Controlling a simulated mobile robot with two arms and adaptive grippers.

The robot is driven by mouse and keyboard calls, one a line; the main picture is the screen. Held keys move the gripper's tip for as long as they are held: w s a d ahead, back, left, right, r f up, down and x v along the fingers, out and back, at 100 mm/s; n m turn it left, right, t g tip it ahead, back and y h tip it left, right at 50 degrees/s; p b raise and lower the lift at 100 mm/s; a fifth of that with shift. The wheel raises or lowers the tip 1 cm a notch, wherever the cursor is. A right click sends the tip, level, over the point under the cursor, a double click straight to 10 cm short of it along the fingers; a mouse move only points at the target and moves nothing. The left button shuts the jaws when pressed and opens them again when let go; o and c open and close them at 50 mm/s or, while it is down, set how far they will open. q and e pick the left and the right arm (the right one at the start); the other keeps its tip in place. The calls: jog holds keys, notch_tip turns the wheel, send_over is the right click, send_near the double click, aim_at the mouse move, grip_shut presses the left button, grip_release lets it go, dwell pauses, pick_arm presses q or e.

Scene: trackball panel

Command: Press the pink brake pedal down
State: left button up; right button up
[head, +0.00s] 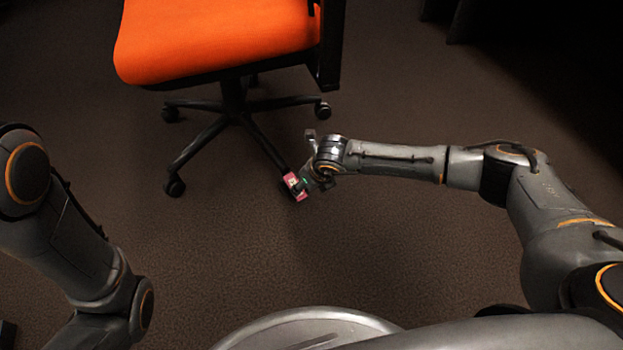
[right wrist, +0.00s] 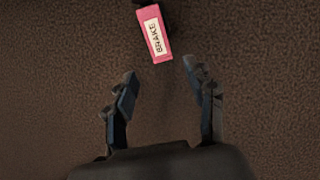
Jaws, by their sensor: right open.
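The pink brake pedal (right wrist: 155,34) carries a white label reading BRAKE. It sits at the top of the right wrist view, just beyond my right gripper's fingertips. In the head view the pink pedal (head: 291,182) is at the end of one chair leg, partly covered by my right gripper (head: 305,184). In the right wrist view my right gripper (right wrist: 160,83) is open, with nothing between its fingers. The pedal lies ahead of the gap between the fingers, with no visible contact. My left gripper is out of view; only my left arm's links show.
An office chair with an orange seat (head: 215,40) stands at the upper left on a black wheeled base (head: 235,112). Its legs and casters are close to my right gripper. Dark carpet (head: 420,250) around it is mostly clear. Dark furniture (head: 470,18) stands at the upper right.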

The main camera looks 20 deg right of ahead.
jog(key=shift+v, duration=2.35)
